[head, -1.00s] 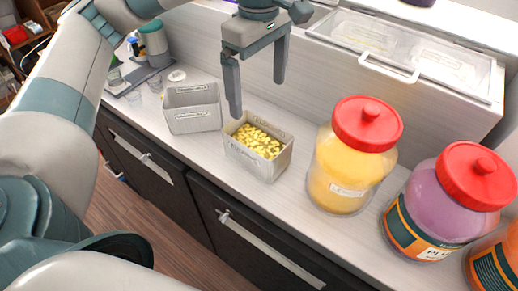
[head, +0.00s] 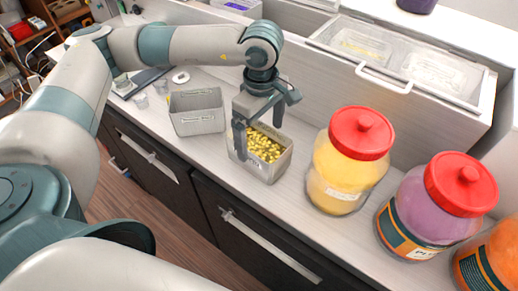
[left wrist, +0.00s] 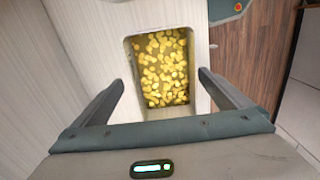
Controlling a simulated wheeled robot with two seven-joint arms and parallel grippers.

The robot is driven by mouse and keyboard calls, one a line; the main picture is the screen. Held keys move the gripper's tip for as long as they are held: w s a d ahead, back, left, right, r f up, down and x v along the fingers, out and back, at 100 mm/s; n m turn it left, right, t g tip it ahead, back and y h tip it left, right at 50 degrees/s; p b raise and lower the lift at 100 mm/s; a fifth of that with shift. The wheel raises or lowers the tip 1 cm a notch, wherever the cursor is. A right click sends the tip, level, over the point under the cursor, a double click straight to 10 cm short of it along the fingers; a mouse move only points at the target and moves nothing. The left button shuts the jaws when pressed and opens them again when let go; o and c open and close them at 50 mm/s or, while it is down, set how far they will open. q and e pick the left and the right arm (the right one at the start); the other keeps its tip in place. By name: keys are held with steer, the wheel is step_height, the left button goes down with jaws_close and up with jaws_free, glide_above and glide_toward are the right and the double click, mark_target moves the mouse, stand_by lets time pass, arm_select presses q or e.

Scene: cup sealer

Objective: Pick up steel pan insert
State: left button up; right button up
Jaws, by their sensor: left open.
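A grey steel pan insert (head: 266,172) filled with yellow chunks (head: 263,147) stands upright on the counter. A second, empty-looking grey pan insert (head: 197,112) stands to its left. My left gripper (head: 259,134) is open over the filled pan, with its fingers pointing down. In the left wrist view my left gripper (left wrist: 160,80) has one finger on each side of the filled pan (left wrist: 129,75), near its lower end. Nothing is held. I cannot tell whether the fingers touch the pan walls. My right gripper does not show.
Large red-lidded jars, yellow (head: 347,163), purple (head: 434,208) and orange (head: 490,262), stand right of the filled pan. A cold well with a clear lid (head: 400,60) lies behind. Small clear cups (head: 141,101) are at the left. The counter's front edge (head: 300,232) is close.

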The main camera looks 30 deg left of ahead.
mark_target(259, 148)
arm_select(q)
steer(key=shift+s+f+p, duration=0.1)
steer(key=shift+f+p, duration=0.1)
steer(key=shift+p, duration=0.15)
steer(key=shift+s+f+p, duration=0.15)
steer(key=shift+f+p, duration=0.5)
steer(key=shift+p, duration=0.05)
step_height(259, 148, down, 2)
steer(key=shift+s+a+f+p, duration=0.1)
steer(key=shift+p, duration=0.5)
steer(key=shift+f, duration=0.65)
steer(key=shift+c, duration=0.6)
steer(key=c, duration=1.6)
steer(key=shift+r, duration=0.15)
steer(key=shift+c, duration=0.2)
